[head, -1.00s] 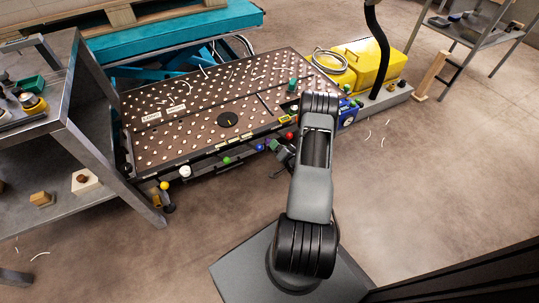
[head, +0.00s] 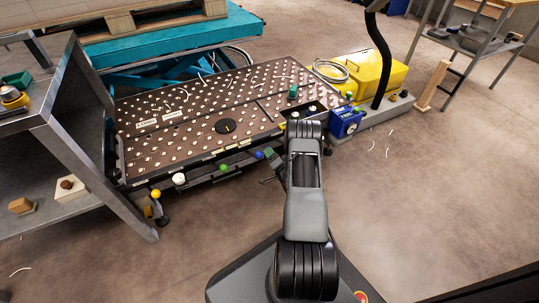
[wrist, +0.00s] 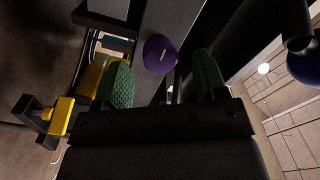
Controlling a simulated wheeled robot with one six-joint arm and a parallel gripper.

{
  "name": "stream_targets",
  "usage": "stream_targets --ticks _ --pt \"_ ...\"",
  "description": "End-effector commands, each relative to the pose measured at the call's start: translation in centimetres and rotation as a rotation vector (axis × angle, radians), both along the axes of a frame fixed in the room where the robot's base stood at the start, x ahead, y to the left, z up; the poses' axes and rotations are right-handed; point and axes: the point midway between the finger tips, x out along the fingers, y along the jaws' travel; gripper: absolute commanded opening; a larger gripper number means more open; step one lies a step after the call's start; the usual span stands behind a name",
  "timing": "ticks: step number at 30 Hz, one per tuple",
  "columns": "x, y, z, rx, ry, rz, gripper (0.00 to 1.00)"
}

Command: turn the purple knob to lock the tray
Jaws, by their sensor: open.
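The purple knob (wrist: 160,53) is round with a small pale mark on its face. In the wrist view it appears between and beyond the two green fingertips of my gripper (wrist: 163,78). The fingers are apart, with nothing between them; no contact with the knob shows. In the head view my gripper (head: 272,164) is at the front edge of the studded table (head: 190,117), partly behind my arm. I cannot pick out the purple knob there; my arm covers part of that edge. Which part is the tray is unclear.
Along the table's front edge are blue (head: 259,155), green (head: 223,167), white (head: 179,179) and yellow (head: 156,193) knobs. A blue box (head: 346,122) stands at the table's right corner, near a yellow case (head: 372,72). A grey shelf (head: 85,140) stands left. Floor at right is open.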

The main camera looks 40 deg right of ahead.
Motion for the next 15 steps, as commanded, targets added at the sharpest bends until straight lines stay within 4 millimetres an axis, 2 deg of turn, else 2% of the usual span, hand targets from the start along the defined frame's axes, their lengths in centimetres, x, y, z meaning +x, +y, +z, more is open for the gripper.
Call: stream_targets --ticks 6,15 --pt "2.1 -0.3 -0.1 -0.001 0.001 0.002 0.66" --pt "2.7 -0.4 0.0 0.0 0.001 0.0 0.66"
